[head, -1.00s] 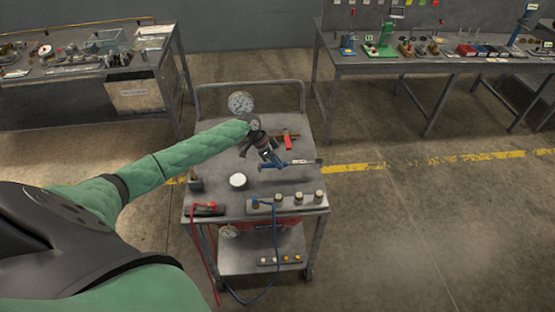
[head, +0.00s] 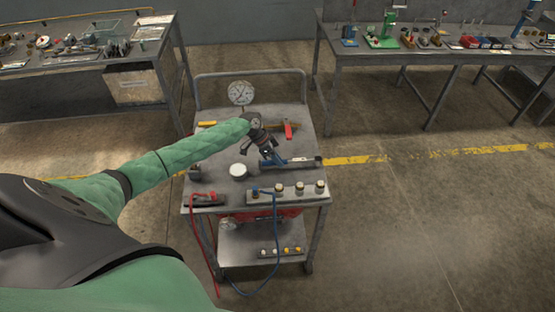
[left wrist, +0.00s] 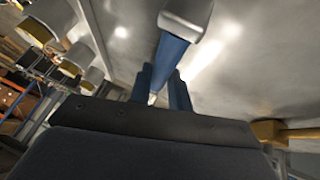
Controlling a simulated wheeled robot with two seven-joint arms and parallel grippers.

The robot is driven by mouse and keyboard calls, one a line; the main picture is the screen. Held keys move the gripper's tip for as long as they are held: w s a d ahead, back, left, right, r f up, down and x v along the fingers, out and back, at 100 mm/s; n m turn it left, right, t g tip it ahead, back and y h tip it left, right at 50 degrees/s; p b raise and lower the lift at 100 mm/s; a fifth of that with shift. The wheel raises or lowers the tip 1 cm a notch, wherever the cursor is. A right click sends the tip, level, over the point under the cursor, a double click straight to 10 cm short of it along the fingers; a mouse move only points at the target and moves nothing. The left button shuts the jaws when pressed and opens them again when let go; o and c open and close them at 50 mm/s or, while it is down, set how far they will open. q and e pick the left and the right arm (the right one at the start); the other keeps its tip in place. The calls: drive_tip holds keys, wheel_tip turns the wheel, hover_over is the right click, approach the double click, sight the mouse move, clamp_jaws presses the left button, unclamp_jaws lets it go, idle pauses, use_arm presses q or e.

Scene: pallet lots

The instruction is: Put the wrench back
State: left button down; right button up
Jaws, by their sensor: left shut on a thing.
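The wrench (head: 302,160) is a long tool with a blue part at its left and a grey part to the right. It lies roughly level over the right middle of the grey cart top (head: 221,156). My left gripper (head: 268,158) points down at the wrench's left part and is shut on it. In the left wrist view the blue bar of the wrench (left wrist: 170,52) runs away between the fingers to a silver end. A dark strip shows along the wrench; I cannot tell whether the wrench touches it or the cart top. My right gripper is not in view.
On the cart are a pressure gauge (head: 240,93), a red-handled tool (head: 287,130), a white round pot (head: 238,170) and a block with several knobs (head: 299,189). Red and blue cables hang at the front. Workbenches stand behind left and right (head: 420,58).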

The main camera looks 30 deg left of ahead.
use_arm(q)
drive_tip(key=shift+f+b, duration=0.35)
drive_tip(key=shift+f, duration=0.15)
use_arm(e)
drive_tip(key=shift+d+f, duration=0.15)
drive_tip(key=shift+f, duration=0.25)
use_arm(q)
drive_tip(key=c, duration=1.3)
unclamp_jaws()
drive_tip(key=shift+o, duration=0.5)
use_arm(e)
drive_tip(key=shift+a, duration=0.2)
use_arm(q)
drive_tip(key=shift+a, duration=0.15)
drive_tip(key=b+v, duration=0.3)
drive_tip(key=v, duration=0.3)
drive_tip(key=shift+a+r+b, duration=0.1)
drive_tip(key=shift+r+b, duration=0.1)
drive_tip(key=shift+b, duration=0.15)
drive_tip(key=shift+s+a+r, duration=0.1)
drive_tip(key=shift+a+r, duration=0.15)
drive_tip(key=shift+r, duration=0.3)
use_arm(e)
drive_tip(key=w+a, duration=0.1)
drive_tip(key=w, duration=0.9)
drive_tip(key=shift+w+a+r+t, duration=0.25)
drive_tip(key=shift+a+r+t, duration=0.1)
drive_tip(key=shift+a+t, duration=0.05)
